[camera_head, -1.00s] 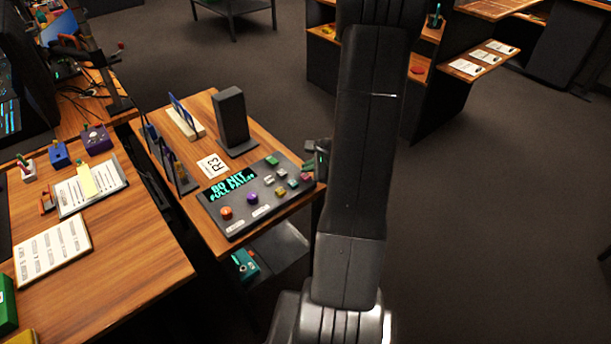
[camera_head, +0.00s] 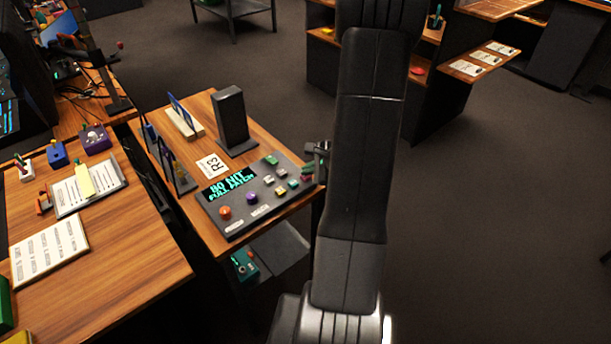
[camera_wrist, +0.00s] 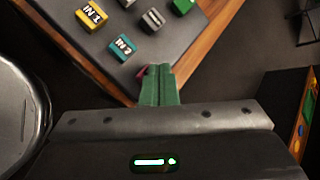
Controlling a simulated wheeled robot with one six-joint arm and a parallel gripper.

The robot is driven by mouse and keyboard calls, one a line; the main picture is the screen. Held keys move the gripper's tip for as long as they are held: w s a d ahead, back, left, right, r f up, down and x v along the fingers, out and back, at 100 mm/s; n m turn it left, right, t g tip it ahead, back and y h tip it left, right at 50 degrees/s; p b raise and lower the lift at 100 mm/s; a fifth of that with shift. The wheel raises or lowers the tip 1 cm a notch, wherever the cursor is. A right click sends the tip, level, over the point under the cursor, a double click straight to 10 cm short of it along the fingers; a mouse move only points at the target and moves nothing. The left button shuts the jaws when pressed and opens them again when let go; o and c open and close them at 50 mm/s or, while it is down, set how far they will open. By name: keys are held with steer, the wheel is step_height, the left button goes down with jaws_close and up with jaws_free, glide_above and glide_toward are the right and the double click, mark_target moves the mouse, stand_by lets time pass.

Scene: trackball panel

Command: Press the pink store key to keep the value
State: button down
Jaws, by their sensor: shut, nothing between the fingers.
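The dark control panel (camera_head: 243,212) lies on the wooden desk. In the wrist view the pink key (camera_wrist: 141,73) shows only as a small sliver beside my gripper's fingertips, near the panel's edge; the fingers hide the rest. My gripper (camera_wrist: 160,69) has green fingers that are shut and empty. Its tips are over or at the pink key; I cannot tell whether they touch it. In the head view my gripper (camera_head: 308,168) is at the panel's right end, partly behind my arm.
Close to the fingers are a teal key (camera_wrist: 124,47), a yellow key (camera_wrist: 91,17) and a grey key (camera_wrist: 153,19). The panel also has a lit display (camera_head: 228,187), an orange ball (camera_head: 225,212) and a purple ball (camera_head: 252,198). A black upright box (camera_head: 232,118) stands behind it.

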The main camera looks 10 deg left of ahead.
mark_target(309, 177)
steer(key=shift+f+b, duration=0.3)
steer(key=shift+b, duration=0.05)
stand_by(0.5)
steer(key=shift+r+p, duration=0.65)
steer(key=shift+r, duration=0.25)
step_height(309, 177, up, 5)
steer(key=p, duration=0.4)
stand_by(0.6)
